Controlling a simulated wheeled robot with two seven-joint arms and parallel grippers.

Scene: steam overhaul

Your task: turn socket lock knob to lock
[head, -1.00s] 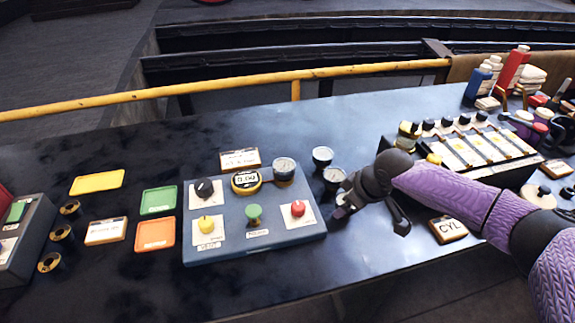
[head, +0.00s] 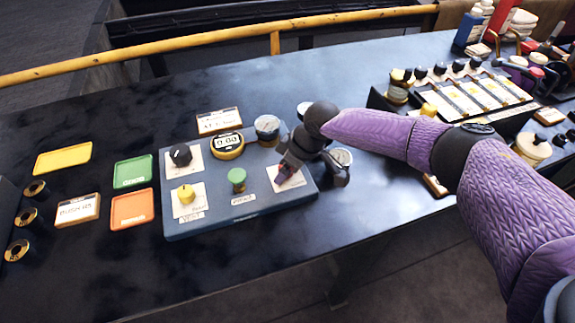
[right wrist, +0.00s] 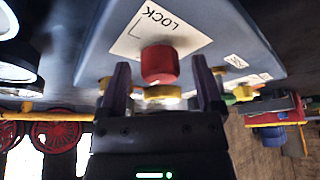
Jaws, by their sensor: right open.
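The socket lock knob (right wrist: 158,63) is red and stands on a white plate (right wrist: 150,32) marked LOCK. In the head view the plate (head: 287,181) is at the right end of the blue-grey panel (head: 215,223), and my gripper largely hides the knob. My right gripper (head: 287,170) is over this plate. In the right wrist view its two fingers are spread, one on each side of the knob, with gaps showing. I cannot tell whether the fingertips reach past the knob's top. My left gripper is not in view.
The panel also carries a yellow knob (head: 186,195), a green knob (head: 237,178), a black knob (head: 181,154) and a yellow-rimmed display (head: 227,145). Gauges stand close behind my right gripper. Coloured trays lie to the left. The table front is clear.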

